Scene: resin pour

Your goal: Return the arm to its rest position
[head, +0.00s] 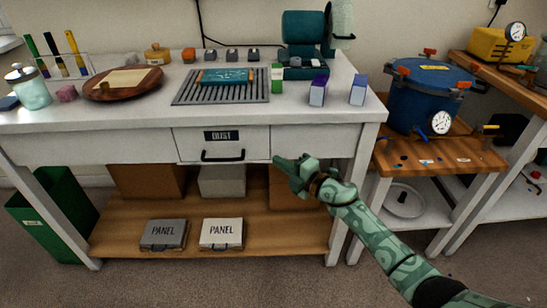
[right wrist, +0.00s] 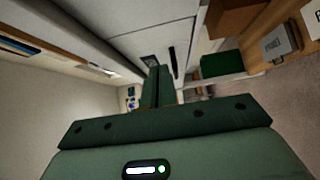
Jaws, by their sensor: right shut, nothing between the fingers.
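My right arm (head: 380,235) comes in from the lower right of the head view, green with a pale pattern. My right gripper (head: 284,164) is in front of the workbench, just right of and a little below the drawer marked DUST (head: 222,145). Its fingers are together and hold nothing. The right wrist view shows the closed green fingers (right wrist: 158,88), with the bench front beyond them. I cannot tell the exact gap between the gripper and the bench. My left gripper is not in view.
The white workbench (head: 130,118) carries a slotted grille (head: 222,98), a wooden round tray (head: 90,95) and purple boxes (head: 318,92). Two PANEL cases (head: 163,235) sit on the lower shelf (head: 275,237). A blue pressure pot (head: 425,98) stands at right. The floor in front is clear.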

